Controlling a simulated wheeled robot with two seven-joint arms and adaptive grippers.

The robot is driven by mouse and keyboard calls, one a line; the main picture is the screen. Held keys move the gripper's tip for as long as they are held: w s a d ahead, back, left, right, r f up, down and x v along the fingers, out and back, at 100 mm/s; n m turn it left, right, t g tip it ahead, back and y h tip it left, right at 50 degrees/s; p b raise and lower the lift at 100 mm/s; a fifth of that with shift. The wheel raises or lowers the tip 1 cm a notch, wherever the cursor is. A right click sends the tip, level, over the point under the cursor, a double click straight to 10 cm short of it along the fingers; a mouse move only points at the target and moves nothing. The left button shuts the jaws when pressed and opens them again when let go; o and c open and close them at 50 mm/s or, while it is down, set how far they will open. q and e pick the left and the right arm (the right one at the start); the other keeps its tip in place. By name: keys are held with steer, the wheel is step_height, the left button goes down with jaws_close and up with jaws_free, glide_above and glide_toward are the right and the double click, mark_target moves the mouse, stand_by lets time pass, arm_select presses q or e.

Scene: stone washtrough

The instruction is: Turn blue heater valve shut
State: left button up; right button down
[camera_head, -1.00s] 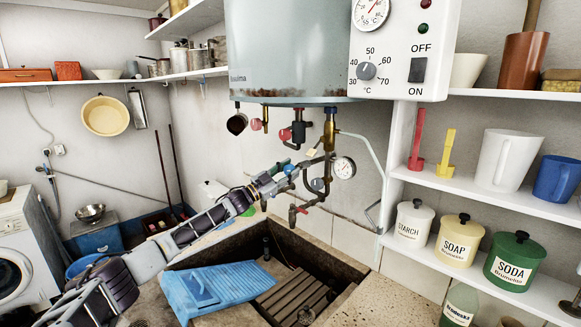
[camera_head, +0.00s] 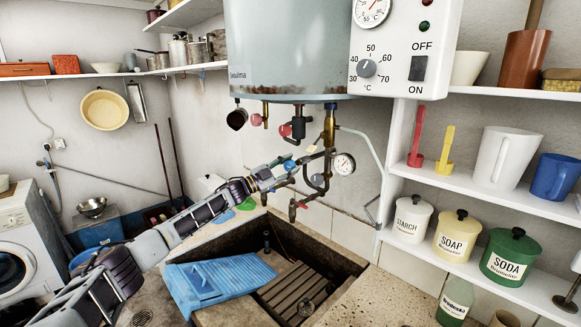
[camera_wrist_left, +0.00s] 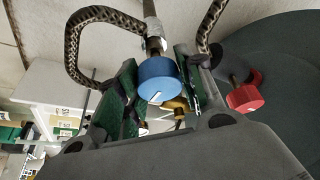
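The blue heater valve (camera_head: 290,165) is a small round knob on the pipes below the heater tank. In the left wrist view the blue knob (camera_wrist_left: 158,78) faces me with a white mark near its lower edge. My left gripper (camera_head: 273,177) reaches in from the left at the knob. In the wrist view its two green-padded fingers (camera_wrist_left: 160,88) stand apart, one on each side of the knob. The knob fills most of the gap; I cannot tell whether the pads touch it. My right gripper is not in view.
A red knob (camera_wrist_left: 245,95) lies right of the fingers in the wrist view; red valves (camera_head: 285,130) also hang under the heater tank (camera_head: 290,50). A pressure gauge (camera_head: 344,163) and curved pipes are close by. The stone trough (camera_head: 345,262) with a blue washboard (camera_head: 220,280) lies below.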

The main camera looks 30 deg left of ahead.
arm_select(q)
steer(key=o, duration=0.4)
steer(key=shift+d+r, duration=0.15)
steer(key=shift+v, duration=6)
